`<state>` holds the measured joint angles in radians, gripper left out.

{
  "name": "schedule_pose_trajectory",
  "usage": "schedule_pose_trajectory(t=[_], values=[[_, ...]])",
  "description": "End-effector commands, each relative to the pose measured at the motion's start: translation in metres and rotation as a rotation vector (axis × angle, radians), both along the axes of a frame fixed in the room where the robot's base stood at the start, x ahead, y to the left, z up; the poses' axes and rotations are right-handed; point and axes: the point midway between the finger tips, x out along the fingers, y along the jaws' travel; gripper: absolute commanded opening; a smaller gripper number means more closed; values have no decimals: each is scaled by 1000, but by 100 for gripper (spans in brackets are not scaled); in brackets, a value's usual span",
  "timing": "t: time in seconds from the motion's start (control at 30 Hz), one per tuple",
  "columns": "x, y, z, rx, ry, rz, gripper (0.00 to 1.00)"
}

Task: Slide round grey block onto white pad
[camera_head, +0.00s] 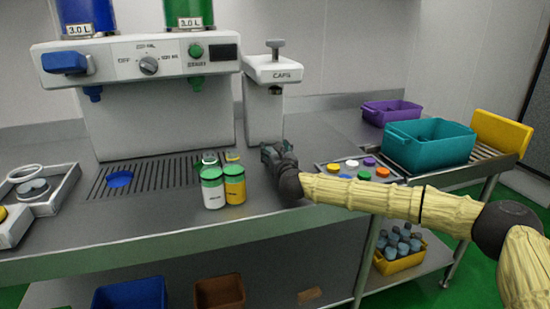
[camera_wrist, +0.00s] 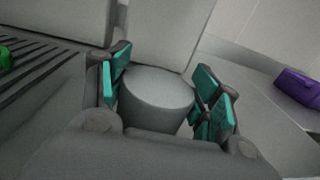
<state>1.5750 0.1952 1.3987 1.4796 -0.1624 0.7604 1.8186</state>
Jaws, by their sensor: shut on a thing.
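The round grey block (camera_wrist: 157,96) stands between the teal-padded fingers of my gripper (camera_wrist: 158,92) in the wrist view. My gripper is shut on it. In the head view my gripper (camera_head: 275,152) is low over the counter, in front of the white CAPS machine (camera_head: 272,68), and hides the block. The machine's pale body (camera_wrist: 165,35) rises just beyond the block in the wrist view. I cannot pick out the white pad for certain in either view.
Several bottles (camera_head: 213,190) stand left of my gripper. The drip grate (camera_head: 155,178) carries a blue disc (camera_head: 120,179). A tray of coloured caps (camera_head: 348,170) lies to the right, before a teal crate (camera_head: 425,148) and a purple crate (camera_head: 390,110). The front counter strip is clear.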

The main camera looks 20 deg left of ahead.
Motion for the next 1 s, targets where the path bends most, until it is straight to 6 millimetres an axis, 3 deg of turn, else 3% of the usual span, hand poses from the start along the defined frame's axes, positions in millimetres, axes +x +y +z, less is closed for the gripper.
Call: schedule_pose_trajectory(t=[0.3, 1.0], values=[[22, 6, 0, 1, 1, 0, 33], [29, 7, -1, 1, 0, -1, 33]])
